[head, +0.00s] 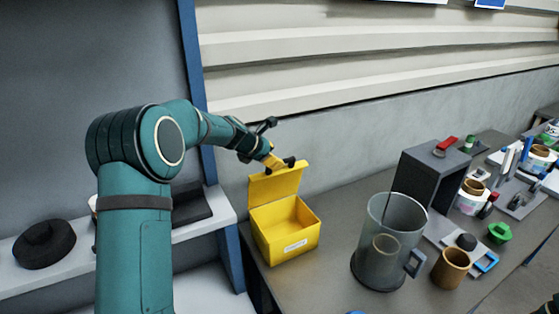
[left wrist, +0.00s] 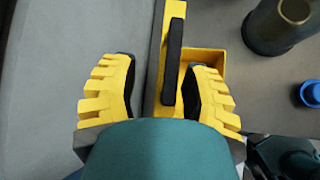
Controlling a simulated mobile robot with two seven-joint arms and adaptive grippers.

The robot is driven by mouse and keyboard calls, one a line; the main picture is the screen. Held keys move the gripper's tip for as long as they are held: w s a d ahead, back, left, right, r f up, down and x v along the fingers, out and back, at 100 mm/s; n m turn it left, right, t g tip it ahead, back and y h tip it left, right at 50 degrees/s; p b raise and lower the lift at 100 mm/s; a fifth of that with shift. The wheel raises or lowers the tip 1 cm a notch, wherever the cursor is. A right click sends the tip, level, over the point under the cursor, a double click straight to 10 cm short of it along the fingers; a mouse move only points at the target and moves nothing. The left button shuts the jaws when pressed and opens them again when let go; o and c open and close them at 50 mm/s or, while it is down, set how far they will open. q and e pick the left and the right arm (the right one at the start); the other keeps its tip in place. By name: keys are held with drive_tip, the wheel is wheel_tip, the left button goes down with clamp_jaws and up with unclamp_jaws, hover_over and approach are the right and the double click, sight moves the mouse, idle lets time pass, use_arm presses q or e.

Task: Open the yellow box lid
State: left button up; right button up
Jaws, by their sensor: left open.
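The yellow box (head: 287,246) stands at the left end of the grey bench, with a white label on its front. Its lid (head: 276,184) is raised and stands about upright at the back, so the box's inside shows. My left gripper (head: 279,162) is at the lid's top edge. In the left wrist view its yellow fingers (left wrist: 163,80) are open, one on each side of the lid's edge and a black handle (left wrist: 173,62). Both fingers look apart from the handle. The box's inside (left wrist: 207,64) shows partly behind the right finger. I do not see my right gripper clearly.
A clear jug (head: 390,245) and a brown cup (head: 451,268) stand right of the box. A dark grey stand (head: 430,176) and several small parts are farther right. A wall (head: 345,135) runs close behind the box.

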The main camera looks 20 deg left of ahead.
use_arm(q)
drive_tip(key=v, duration=0.6)
drive_tip(key=shift+s+r, duration=0.25)
drive_tip(key=shift+r, duration=0.05)
